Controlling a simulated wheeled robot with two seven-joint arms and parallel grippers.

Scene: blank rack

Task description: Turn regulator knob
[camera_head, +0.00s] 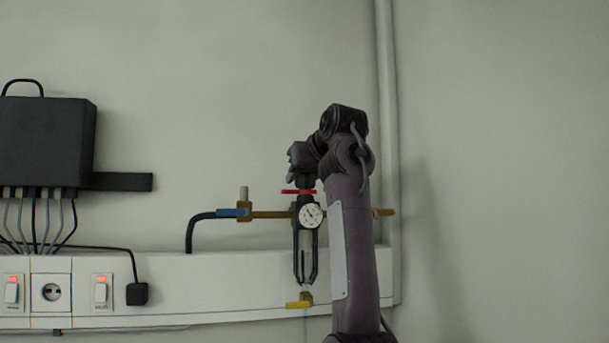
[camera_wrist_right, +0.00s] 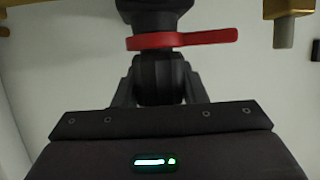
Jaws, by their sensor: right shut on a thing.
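The regulator is mounted on a brass pipe at the wall in the head view, with a round white gauge (camera_head: 311,215) on its front. A red ring with a side tab (camera_head: 299,191) sits near its top; the red ring (camera_wrist_right: 180,40) also shows in the right wrist view. The black ribbed knob (camera_wrist_right: 158,80) sits between the two fingers in the right wrist view. My right gripper (camera_head: 305,183) reaches down from above and is shut on the knob. In the head view it largely hides the knob. My left gripper is not in view.
A yellow-handled valve (camera_head: 299,304) is below the regulator. A white wall trunking (camera_head: 220,285) runs underneath. A black box (camera_head: 45,142) with cables hangs at left. A vertical pipe (camera_head: 386,90) stands behind my right arm.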

